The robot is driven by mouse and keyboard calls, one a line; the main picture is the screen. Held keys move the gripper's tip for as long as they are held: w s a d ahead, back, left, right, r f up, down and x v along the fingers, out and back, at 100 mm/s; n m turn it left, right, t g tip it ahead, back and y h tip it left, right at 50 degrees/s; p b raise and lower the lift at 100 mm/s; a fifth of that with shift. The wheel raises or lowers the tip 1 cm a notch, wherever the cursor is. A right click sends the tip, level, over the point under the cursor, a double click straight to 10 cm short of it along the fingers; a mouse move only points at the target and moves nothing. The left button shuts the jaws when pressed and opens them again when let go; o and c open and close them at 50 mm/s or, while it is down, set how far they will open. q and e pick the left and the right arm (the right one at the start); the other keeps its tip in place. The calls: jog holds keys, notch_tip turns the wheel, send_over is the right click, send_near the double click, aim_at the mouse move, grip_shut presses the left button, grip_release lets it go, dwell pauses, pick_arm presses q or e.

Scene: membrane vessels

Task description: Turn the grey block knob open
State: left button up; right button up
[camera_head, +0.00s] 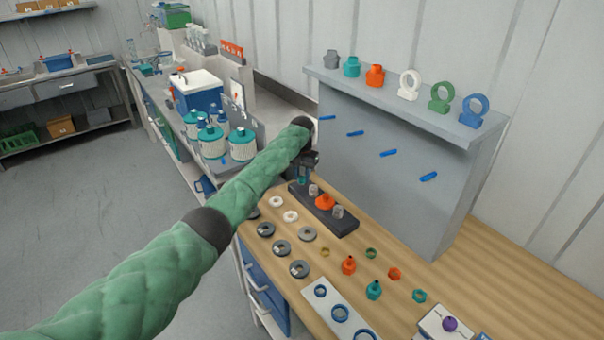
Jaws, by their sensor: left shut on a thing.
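A dark grey block (347,229) lies on the wooden bench, running from upper left to lower right. An orange cap-like piece (325,203) sits on it between two small light grey knobs, one at the far side (313,190) and one at the near end (338,212). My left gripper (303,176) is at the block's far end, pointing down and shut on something. A small teal piece shows at its fingers; its shape is mostly hidden. I cannot tell which knob is the block's turning knob or its angle. My right gripper is not in view.
A grey panel (400,170) with blue pegs and a shelf of coloured fittings stands right behind the block. Grey rings (299,269), small orange and teal fittings (374,290) and a white tray (340,318) lie nearer. Teal-lidded vessels (242,144) stand left.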

aim_at(302, 177)
pick_arm(q)
jog(key=shift+r+n, duration=0.1)
jog(key=shift+n, duration=0.2)
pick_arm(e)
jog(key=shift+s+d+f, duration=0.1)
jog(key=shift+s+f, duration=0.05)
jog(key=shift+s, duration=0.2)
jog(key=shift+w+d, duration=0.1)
pick_arm(q)
jog(key=o, duration=1)
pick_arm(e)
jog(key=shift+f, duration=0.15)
pick_arm(q)
jog(key=shift+r, duration=0.35)
notch_tip(302, 177, up, 5)
jog(key=shift+r+b, duration=0.2)
jog(key=shift+b, duration=1.05)
jog(key=shift+r, duration=0.8)
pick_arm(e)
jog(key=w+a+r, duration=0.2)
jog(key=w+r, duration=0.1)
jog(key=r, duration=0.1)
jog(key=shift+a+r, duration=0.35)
